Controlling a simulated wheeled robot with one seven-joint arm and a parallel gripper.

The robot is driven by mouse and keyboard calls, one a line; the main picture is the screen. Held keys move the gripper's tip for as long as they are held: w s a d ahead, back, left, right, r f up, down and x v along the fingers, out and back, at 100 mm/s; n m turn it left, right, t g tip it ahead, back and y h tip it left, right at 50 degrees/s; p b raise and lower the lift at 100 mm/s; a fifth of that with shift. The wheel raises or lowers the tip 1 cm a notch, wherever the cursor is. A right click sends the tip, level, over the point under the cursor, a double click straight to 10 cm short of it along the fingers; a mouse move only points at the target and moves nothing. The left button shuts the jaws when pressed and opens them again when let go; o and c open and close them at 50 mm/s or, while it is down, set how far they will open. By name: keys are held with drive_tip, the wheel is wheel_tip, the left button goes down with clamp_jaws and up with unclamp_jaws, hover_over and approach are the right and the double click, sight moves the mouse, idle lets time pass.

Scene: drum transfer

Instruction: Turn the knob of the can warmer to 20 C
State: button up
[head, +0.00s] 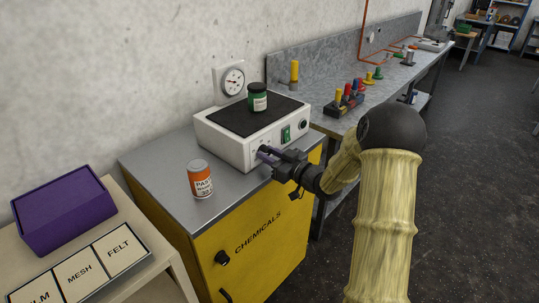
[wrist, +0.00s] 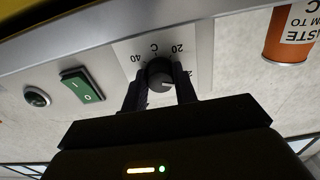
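The can warmer (head: 225,141) is a white box with a dark top plate, standing on the yellow cabinet. In the wrist view its dark round knob (wrist: 160,72) sits on a light dial plate (wrist: 205,50) marked 40, C and 20. The view is upside down, with 40 left of the knob and 20 to its upper right. My gripper (wrist: 160,88) has one finger on each side of the knob, very close to it. Whether the fingers touch it is unclear. In the head view my gripper (head: 267,155) reaches the warmer's front panel. The knob's exact setting is hard to read.
A green jar (head: 257,98) stands on the warmer. An orange-and-white can (head: 200,180) stands on the cabinet's grey top (head: 165,170). A green switch (wrist: 82,85) and a round dark button (wrist: 37,96) are beside the dial. A wall gauge (head: 231,81) hangs behind.

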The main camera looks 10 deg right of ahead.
drive_tip(key=shift+c, duration=1.3)
drive_tip(key=shift+f+n+b, duration=0.1)
drive_tip(key=shift+n+b, duration=0.2)
drive_tip(key=shift+b, duration=0.25)
drive_tip(key=shift+f+n+b, duration=0.1)
drive_tip(key=shift+n+b, duration=0.4)
drive_tip(key=shift+b, duration=0.15)
drive_tip(key=n+b, duration=0.5)
drive_tip(key=b, duration=0.1)
drive_tip(key=shift+f, duration=0.1)
drive_tip(key=n+b, duration=0.5)
drive_tip(key=b, duration=0.1)
drive_tip(key=shift+b, duration=0.35)
drive_tip(key=shift+r+n+b, duration=0.2)
drive_tip(key=shift+n+b, duration=0.7)
drive_tip(key=shift+b, duration=0.05)
drive_tip(key=shift+r, duration=0.1)
drive_tip(key=o, duration=1)
